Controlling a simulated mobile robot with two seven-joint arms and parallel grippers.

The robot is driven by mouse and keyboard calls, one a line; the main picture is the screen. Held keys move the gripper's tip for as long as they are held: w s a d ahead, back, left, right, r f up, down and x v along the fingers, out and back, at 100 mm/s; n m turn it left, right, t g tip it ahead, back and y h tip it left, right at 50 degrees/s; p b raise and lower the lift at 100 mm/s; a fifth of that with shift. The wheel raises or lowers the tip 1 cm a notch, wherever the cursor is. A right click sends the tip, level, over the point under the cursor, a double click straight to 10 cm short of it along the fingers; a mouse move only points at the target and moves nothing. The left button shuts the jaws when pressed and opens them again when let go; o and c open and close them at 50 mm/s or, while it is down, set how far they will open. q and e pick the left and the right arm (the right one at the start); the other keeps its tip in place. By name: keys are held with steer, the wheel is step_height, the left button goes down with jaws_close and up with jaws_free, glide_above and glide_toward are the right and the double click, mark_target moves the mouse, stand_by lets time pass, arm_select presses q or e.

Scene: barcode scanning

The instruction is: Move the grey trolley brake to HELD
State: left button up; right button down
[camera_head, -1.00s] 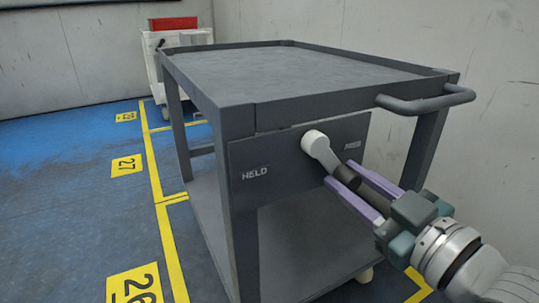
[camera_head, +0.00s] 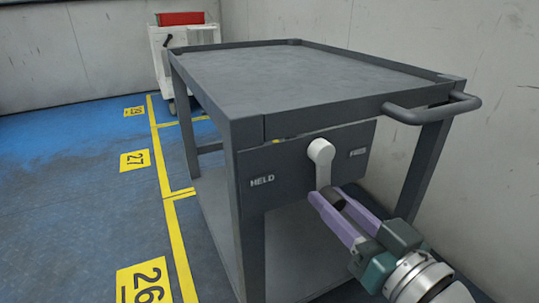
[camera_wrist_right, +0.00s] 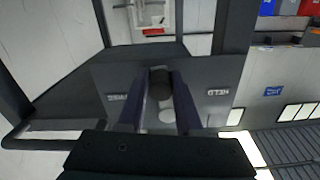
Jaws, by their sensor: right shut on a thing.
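The grey trolley (camera_head: 300,75) stands ahead of me, with a dark brake panel (camera_head: 290,165) on its near end. The panel has HELD (camera_head: 262,181) on the left and another label (camera_head: 357,153), too small to read surely, on the right. The white brake lever (camera_head: 322,160) hangs about straight down between the two labels. My right gripper (camera_head: 333,198) is shut on the lever's dark knob (camera_head: 338,201), with a lilac finger on each side. In the right wrist view the knob (camera_wrist_right: 160,85) sits between the fingers. My left gripper is not in view.
A push handle (camera_head: 430,108) sticks out at the trolley's right. A pale wall stands close on the right. A white cart (camera_head: 170,60) with a red top (camera_head: 180,18) stands at the back. The blue floor with yellow markings (camera_head: 135,161) is clear on the left.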

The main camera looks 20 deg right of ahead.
steer(key=a+m, duration=0.1)
steer(key=m, duration=0.2)
steer(key=shift+a+r+p, duration=0.1)
steer(key=shift+a+p, duration=0.3)
steer(key=m, duration=0.1)
steer(key=a+m+p, duration=0.1)
steer(key=shift+s+a+r+m, duration=0.15)
steer(key=shift+a+r+m, duration=0.05)
steer(key=shift+a+m, duration=0.1)
steer(key=a+m, duration=0.1)
steer(key=m, duration=0.1)
steer(key=r+m+p, duration=0.1)
steer(key=shift+s+a+m, duration=0.1)
steer(key=shift+a+m, duration=0.3)
steer(key=shift+a, duration=0.15)
steer(key=shift+r+m, duration=0.1)
steer(key=shift+m, duration=0.3)
steer(key=c, duration=0.9)
jaws_free()
steer(key=shift+c, duration=0.2)
steer(key=o, duration=0.3)
steer(key=shift+a, duration=0.1)
steer(key=shift+o, duration=0.2)
